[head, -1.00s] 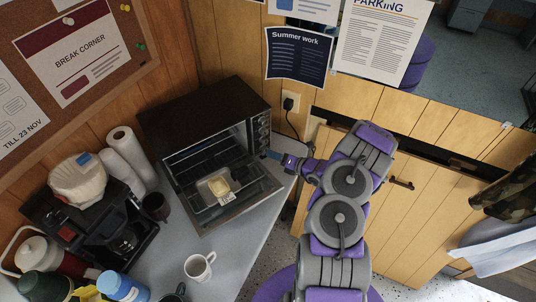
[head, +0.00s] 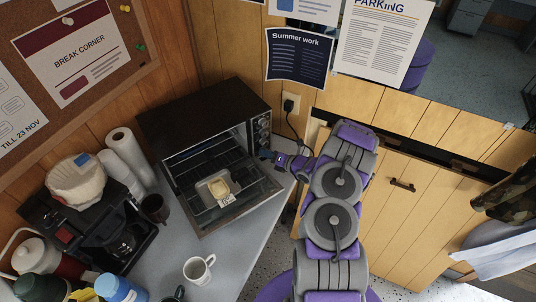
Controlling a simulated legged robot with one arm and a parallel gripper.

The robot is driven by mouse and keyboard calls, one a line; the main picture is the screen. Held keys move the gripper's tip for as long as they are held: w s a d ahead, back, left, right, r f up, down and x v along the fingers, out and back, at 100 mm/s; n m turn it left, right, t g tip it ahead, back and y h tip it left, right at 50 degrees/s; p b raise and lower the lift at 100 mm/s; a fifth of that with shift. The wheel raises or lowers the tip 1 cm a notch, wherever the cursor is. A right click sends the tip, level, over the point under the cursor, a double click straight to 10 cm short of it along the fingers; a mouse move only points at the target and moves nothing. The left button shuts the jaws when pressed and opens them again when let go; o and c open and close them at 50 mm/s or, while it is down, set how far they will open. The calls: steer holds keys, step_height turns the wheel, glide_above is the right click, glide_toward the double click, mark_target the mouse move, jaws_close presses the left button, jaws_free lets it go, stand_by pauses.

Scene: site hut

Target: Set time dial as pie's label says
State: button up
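The toaster oven (head: 205,115) stands on the grey counter with its glass door folded down open. The pie (head: 219,187) sits in a pale tray on the open door, at the oven's mouth. A small white label (head: 227,201) hangs at the tray's front edge; its print is too small to read. The knob panel (head: 261,132) is on the oven's right front; the dial settings cannot be read. My gripper (head: 268,156) is at the lower part of this panel, close to the lowest knob. Whether its fingers touch or hold a knob cannot be told.
A white mug (head: 198,269) stands on the counter in front of the oven. A coffee maker (head: 100,225), paper rolls (head: 125,160) and bottles crowd the left. A power outlet (head: 291,103) with a cord is on the wall right of the oven.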

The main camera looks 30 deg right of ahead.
jaws_close()
steer(key=shift+f+n, duration=0.1)
steer(key=shift+n, duration=0.2)
stand_by(0.3)
steer(key=o, duration=0.6)
jaws_free()
steer(key=shift+d, duration=0.15)
steer(key=shift+c, duration=0.2)
steer(key=shift+s, duration=0.1)
steer(key=p+v, duration=0.3)
steer(key=v, duration=1.4)
steer(key=shift+p, duration=0.35)
